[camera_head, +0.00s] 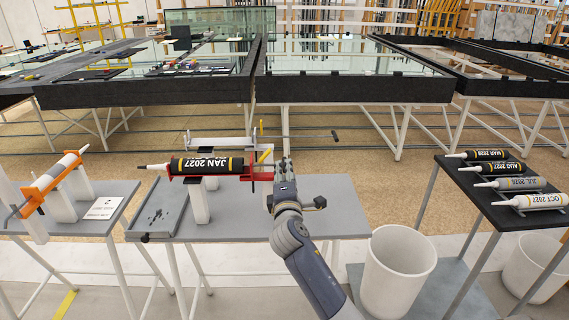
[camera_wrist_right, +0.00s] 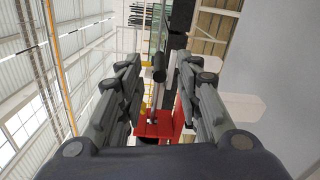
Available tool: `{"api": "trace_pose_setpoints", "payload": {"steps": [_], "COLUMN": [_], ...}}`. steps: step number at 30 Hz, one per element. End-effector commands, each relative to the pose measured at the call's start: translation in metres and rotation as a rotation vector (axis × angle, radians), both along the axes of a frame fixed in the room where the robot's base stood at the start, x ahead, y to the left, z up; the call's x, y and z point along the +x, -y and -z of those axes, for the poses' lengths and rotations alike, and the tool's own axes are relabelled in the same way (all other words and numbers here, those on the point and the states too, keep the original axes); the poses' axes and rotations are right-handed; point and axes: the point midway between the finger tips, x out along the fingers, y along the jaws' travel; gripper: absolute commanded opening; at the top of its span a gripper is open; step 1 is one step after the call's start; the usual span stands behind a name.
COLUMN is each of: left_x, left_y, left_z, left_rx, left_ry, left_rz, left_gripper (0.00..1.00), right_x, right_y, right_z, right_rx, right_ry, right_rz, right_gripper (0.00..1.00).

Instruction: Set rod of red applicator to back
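The red applicator (camera_head: 258,174) holds a black cartridge (camera_head: 207,165) labelled JAN 2027, whose white nozzle points left. It lies on white supports on a grey table. Its red end plate also shows in the right wrist view (camera_wrist_right: 155,124). My right gripper (camera_head: 284,163) is just right of its red end and hides that area in the head view. In the right wrist view my right gripper (camera_wrist_right: 158,62) is open. A thin rod with a black knob (camera_wrist_right: 159,73) appears between its fingers, apart from both; whether the rod is the red applicator's is unclear. My left gripper is out of view.
Behind is another applicator's long rod (camera_head: 310,138). An orange applicator (camera_head: 38,191) stands at left. A dark side table (camera_head: 481,188) at right bears several cartridges. A white bin (camera_head: 397,270) stands between. The grey table (camera_head: 340,193) is clear at right.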

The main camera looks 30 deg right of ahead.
Motion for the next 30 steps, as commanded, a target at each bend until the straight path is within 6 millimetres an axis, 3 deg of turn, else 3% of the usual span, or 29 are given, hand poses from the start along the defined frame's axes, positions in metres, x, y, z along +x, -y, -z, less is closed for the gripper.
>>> {"api": "trace_pose_setpoints", "payload": {"steps": [9,22,27,30], "left_x": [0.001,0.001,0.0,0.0], "left_y": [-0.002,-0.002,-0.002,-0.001], "left_z": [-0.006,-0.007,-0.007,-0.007], "left_rx": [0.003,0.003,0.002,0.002], "left_ry": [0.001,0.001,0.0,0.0], "left_rz": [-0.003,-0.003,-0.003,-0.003], "left_gripper": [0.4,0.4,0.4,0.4], "right_x": [0.038,0.045,0.044,0.044], "right_y": [0.023,0.027,0.027,0.027], "right_z": [0.0,0.001,0.001,0.001], "right_rx": [0.0,0.001,0.001,0.0], "right_ry": [0.0,0.0,0.0,0.0], "right_rz": [0.0,-0.001,-0.002,-0.002], "right_gripper": [0.32,0.32,0.0,0.0]}}
